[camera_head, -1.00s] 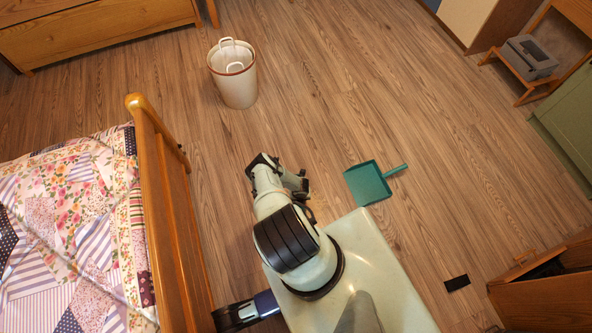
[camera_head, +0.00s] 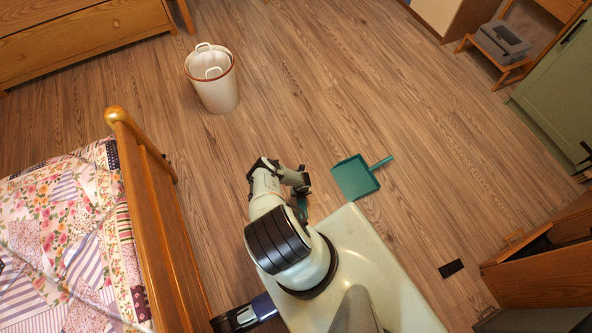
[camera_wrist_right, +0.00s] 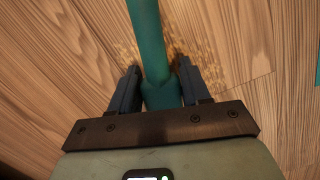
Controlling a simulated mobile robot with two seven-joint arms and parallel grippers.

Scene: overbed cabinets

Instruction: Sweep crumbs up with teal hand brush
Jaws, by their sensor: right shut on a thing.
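The teal hand brush (camera_wrist_right: 150,40) has its handle between the fingers of my right gripper (camera_wrist_right: 160,90), which is shut on it. Its bristles are out of sight in the wrist view. In the head view, a bit of teal (camera_head: 302,204) shows below my right wrist, mostly hidden by the arm. Small tan crumbs (camera_wrist_right: 196,52) lie scattered on the floor on both sides of the handle; I cannot make them out in the head view. A teal dustpan (camera_head: 354,178) lies on the floor right of my right gripper, handle pointing up-right.
A white bin (camera_head: 215,88) with a brown rim stands at upper left. A bed with a wooden footboard (camera_head: 150,200) is at left. A small black item (camera_head: 451,268) lies near an open wooden drawer or door (camera_head: 545,262) at lower right. The middle floor is clear.

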